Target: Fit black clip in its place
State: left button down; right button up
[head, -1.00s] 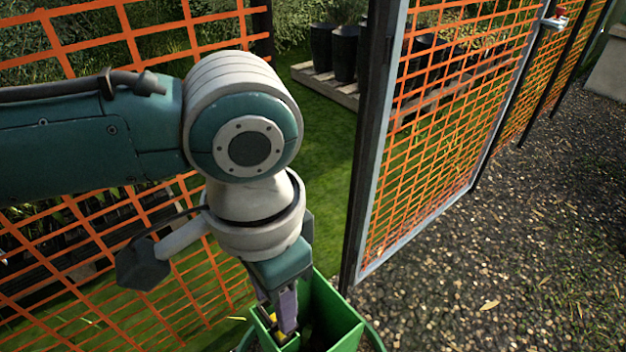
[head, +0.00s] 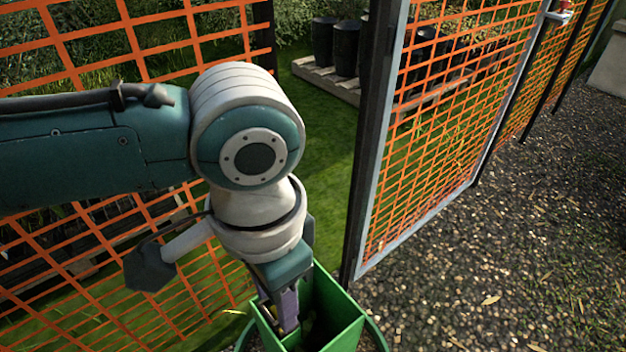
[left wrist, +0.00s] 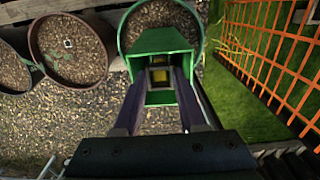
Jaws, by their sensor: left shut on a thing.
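My left gripper (head: 288,318) points down into an open green box (head: 343,325) at the bottom of the head view. In the left wrist view its two purple-grey fingers (left wrist: 162,85) reach into the same green box (left wrist: 160,40). They are shut on a small yellow and dark thing (left wrist: 160,76) inside the box. The fingers and walls hide much of this thing, and I cannot make out for sure whether it is the black clip. No other black clip can be made out. My right gripper is not in view.
The box stands within a round green rim (left wrist: 123,35). A brown round pot (left wrist: 104,50) stands to its left in the wrist view. Orange mesh fence (head: 215,290) runs close beside my arm. A mesh gate (head: 440,130) stands right of the box, with open gravel (head: 520,260) beyond.

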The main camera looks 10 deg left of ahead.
pick_arm(q)
jog(key=shift+f, duration=0.1)
jog(key=shift+f+b, duration=1)
jog(key=shift+f, duration=0.4)
jog(key=shift+f, duration=0.55)
jog(key=shift+c, duration=2)
grip_release()
